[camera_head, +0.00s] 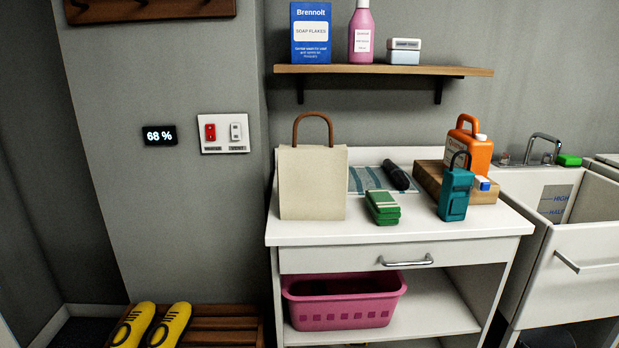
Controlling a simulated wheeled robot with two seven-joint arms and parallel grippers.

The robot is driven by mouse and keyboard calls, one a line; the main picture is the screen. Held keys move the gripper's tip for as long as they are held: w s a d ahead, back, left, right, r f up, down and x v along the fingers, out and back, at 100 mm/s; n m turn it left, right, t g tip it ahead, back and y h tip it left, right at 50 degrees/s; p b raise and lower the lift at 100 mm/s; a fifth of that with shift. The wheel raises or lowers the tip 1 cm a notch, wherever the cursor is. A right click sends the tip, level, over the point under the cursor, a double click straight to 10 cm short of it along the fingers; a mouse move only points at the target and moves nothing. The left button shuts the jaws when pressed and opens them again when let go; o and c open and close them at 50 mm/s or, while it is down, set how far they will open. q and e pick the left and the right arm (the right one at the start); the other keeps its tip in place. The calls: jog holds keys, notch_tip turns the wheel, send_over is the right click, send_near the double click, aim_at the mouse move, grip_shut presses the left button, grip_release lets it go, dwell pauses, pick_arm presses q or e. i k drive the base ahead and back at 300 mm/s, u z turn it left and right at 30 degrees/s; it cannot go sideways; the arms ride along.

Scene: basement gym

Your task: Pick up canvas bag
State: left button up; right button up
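The canvas bag (312,187) is cream-coloured with a brown arched handle (313,118). It stands upright at the left end of the white cabinet top (400,229), close to the wall. Neither of my grippers shows in the head view, so nothing of mine is seen near the bag.
A shelf (385,70) overhangs behind. A sink (572,260) is at right.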

aim_at(312, 180)
jog(key=z, duration=0.25)
jog(key=k, duration=0.35)
jog(key=z, duration=1.15)
jog(key=i, duration=0.45)
jog(key=u, duration=1)
jog(key=i, duration=1.15)
jog(key=u, duration=1.2)
